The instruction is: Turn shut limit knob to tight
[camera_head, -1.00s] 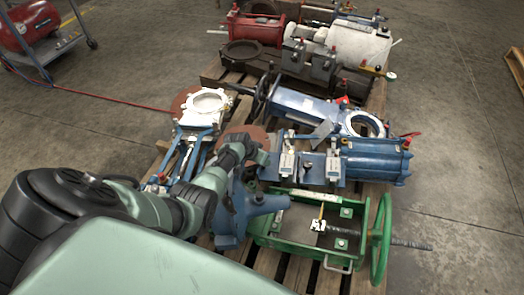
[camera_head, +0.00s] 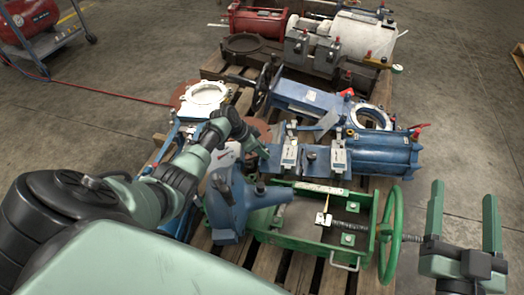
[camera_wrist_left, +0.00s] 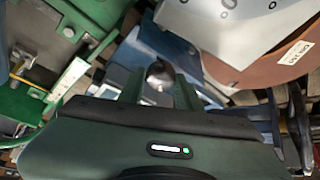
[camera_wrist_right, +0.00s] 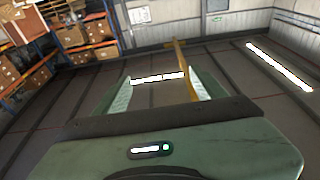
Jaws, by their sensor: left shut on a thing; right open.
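My left gripper (camera_head: 262,152) is over the blue valve assembly at the middle of the pallet in the head view. In the left wrist view its two fingers (camera_wrist_left: 160,88) are closed about a small rounded grey metal knob (camera_wrist_left: 159,74). The fingers hide the knob's sides, and I cannot read its setting. A pale plate with oval marks (camera_wrist_left: 235,30) shows at the top of that view. My right gripper (camera_head: 463,215) is open and empty, fingers up, right of the green handwheel.
A green frame (camera_head: 300,240) with a handwheel (camera_head: 391,235) stands at the pallet's front. A blue cylinder (camera_head: 385,155) and two switch boxes, one of them here (camera_head: 338,155), lie behind. A pale ring flange (camera_head: 205,96) is back left. Concrete floor (camera_head: 460,120) is clear at right.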

